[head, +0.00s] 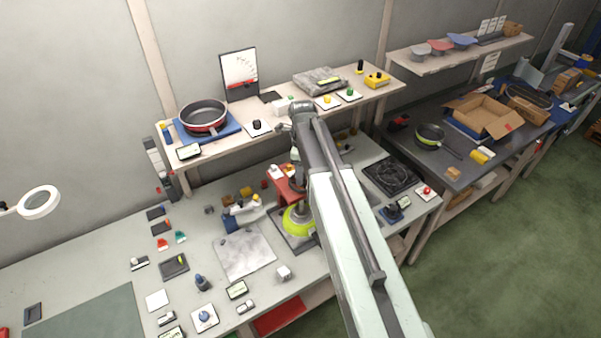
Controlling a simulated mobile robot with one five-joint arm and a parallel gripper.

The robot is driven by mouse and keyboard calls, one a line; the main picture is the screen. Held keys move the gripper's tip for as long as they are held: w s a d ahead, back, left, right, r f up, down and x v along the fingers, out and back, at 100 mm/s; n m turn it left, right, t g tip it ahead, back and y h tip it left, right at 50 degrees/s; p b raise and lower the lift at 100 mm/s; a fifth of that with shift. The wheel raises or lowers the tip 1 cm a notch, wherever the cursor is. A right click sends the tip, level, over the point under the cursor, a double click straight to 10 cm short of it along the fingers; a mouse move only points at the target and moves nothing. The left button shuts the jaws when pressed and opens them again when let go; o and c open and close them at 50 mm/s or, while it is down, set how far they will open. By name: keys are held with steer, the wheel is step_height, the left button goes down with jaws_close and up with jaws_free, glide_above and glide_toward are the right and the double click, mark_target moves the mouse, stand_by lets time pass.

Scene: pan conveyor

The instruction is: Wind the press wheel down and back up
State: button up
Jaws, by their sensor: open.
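The press, with a red frame (283,184), stands on the bench in the middle of the head view, partly behind my arm. A lime-green round piece (294,222) shows low at the press on a dark base plate (289,242). I cannot make out the press wheel clearly; my arm covers the right side of the press. My arm reaches up from the bottom right, bends at the elbow and drops toward the top of the press. My gripper (296,181) is small, dark and partly hidden there, open. I cannot tell whether it touches the wheel.
A raised shelf behind carries a red pan (204,117), a scale (320,80) and small buttons. Left of the press lies a grey plate (244,252). A black grate (391,175) and red button (426,191) are right. Small parts crowd the front left bench.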

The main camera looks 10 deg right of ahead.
step_height(320, 180, up, 6)
steer(key=p, duration=0.5)
steer(key=shift+r, duration=0.2)
steer(key=shift+f, duration=0.1)
